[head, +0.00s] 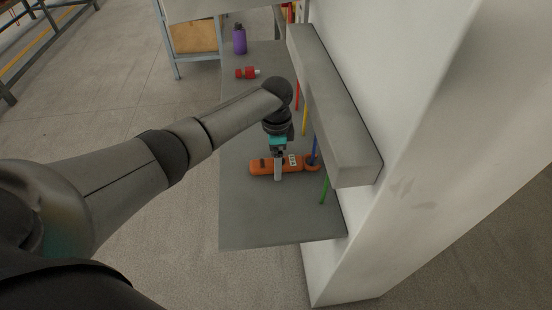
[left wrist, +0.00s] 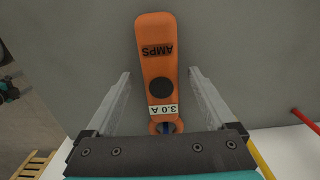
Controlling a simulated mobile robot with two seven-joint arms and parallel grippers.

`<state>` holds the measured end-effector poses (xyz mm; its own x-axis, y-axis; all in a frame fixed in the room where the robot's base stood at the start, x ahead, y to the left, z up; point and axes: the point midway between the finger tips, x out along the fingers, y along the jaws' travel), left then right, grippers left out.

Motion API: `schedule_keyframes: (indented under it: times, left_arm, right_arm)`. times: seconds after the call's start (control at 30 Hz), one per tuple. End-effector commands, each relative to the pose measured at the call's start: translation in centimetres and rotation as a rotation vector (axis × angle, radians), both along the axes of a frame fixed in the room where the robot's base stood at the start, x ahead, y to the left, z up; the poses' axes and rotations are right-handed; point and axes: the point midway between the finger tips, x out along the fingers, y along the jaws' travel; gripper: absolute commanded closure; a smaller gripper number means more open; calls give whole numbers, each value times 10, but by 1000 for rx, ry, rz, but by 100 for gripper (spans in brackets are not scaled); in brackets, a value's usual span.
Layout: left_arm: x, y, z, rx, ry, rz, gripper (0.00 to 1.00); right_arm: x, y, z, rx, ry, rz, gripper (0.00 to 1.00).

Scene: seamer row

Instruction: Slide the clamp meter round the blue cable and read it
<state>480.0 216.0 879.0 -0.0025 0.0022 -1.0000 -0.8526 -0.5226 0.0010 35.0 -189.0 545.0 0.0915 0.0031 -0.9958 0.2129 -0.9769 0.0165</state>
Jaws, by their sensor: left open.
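The orange clamp meter (head: 262,167) lies flat on the grey shelf, its ring end toward the wall. In the left wrist view the meter (left wrist: 157,55) shows an AMPS label, a dark round dial and a white display reading 3.0 A. Blue shows inside its ring, and the blue cable (head: 314,150) stands at that end, so the ring appears to be around the cable. My left gripper (head: 278,172) is open above the meter. Its fingers (left wrist: 160,74) stand either side of the body with gaps. My right gripper is not in view.
Red (head: 297,95), yellow (head: 305,120) and green (head: 325,189) cables run near the blue one under a grey box (head: 335,110) on the white wall. A red object (head: 247,73) and a purple bottle (head: 239,40) stand farther back. The shelf's front (head: 265,220) is clear.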

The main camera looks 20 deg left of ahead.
Motion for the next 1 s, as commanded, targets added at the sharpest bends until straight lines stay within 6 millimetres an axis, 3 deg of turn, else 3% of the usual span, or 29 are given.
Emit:
schedule_keyframes:
  times: [0.17, 0.6, 0.8, 1.0]
  left_arm:
    - [1, 0, 25, 0, -5, -1, 11]
    - [1, 0, 125, 0, -6, 0, 11]
    - [1, 0, 147, -1, -4, 0, 11]
    - [1, 0, 152, 0, -1, 1, 11]
  right_arm:
    - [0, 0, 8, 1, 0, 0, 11]
    - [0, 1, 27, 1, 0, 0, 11]
    - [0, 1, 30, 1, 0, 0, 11]
    - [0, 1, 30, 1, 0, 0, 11]
